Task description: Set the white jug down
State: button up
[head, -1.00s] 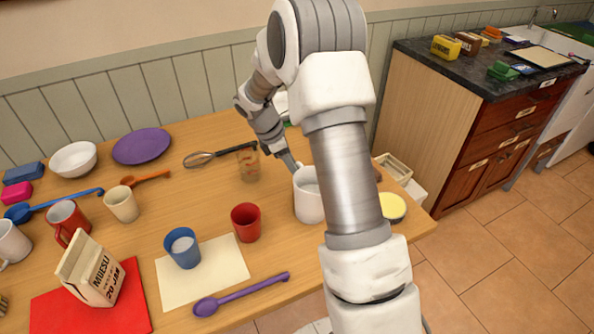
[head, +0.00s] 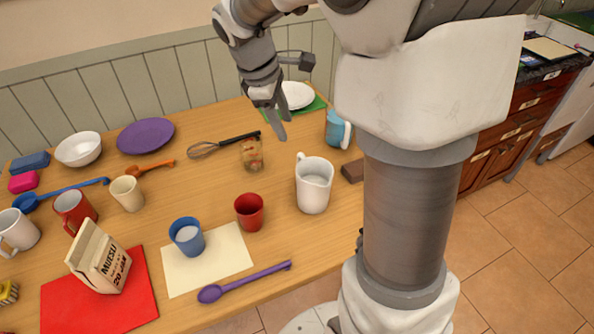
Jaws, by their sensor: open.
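The white jug (head: 314,186) stands upright on the wooden table (head: 225,175), right of the red cup (head: 249,211). Its spout is at the top, and its inside looks pale. My gripper (head: 276,128) is open and empty, above the table behind and to the left of the jug, clear of it. My arm covers the right end of the table.
A glass with reddish marks (head: 252,154) and a whisk (head: 215,147) lie near my gripper. A blue mug (head: 338,130) and a brown block (head: 353,171) are close to the jug. A blue cup (head: 187,236) stands on a cream mat (head: 226,262). A purple spoon (head: 243,282) lies in front.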

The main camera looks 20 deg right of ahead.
jog(key=s+a+r+m+t+y, duration=0.1)
jog(key=s+m, duration=0.4)
jog(key=s, duration=0.5)
jog(key=s+a+r+m+t+y, duration=0.2)
jog(key=s+m, duration=0.4)
jog(key=s, duration=0.4)
notch_tip(320, 180, up, 2)
jog(key=shift+a+r+t, duration=0.25)
jog(key=shift+a+t, duration=0.55)
jog(key=shift+a, duration=0.3)
notch_tip(320, 180, up, 7)
jog(key=p, duration=0.7)
jog(key=shift+r, duration=0.1)
